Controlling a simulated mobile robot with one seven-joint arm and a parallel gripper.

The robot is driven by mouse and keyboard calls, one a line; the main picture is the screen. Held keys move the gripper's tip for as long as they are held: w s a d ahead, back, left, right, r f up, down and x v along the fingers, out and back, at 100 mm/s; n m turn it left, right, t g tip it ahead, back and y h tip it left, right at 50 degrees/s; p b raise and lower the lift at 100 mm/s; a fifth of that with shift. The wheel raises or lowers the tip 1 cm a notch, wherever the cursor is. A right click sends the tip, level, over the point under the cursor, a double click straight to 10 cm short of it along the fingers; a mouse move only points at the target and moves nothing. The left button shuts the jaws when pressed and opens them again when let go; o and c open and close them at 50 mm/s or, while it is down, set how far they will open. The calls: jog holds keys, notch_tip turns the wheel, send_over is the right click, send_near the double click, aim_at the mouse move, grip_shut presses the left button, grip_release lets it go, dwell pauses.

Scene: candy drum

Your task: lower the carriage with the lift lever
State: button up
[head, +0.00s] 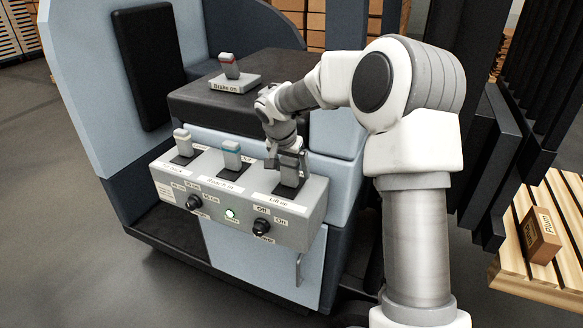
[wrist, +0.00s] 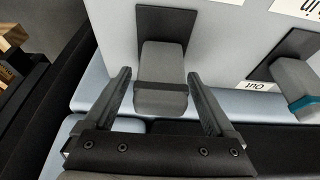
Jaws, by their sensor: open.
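The lift lever is a grey handle with a dark band (wrist: 161,100), rising from a black slot plate in the wrist view. My gripper is open, with one finger on each side of the handle. In the wrist view, gaps show between the handle and both fingers of my gripper (wrist: 158,78). The carriage cannot be clearly made out.
The box front has two black knobs and a lit green lamp (head: 230,213). A pallet (head: 515,262) lies at right.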

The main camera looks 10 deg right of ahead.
jog(key=shift+c, duration=0.2)
grip_shut()
dwell(0.3)
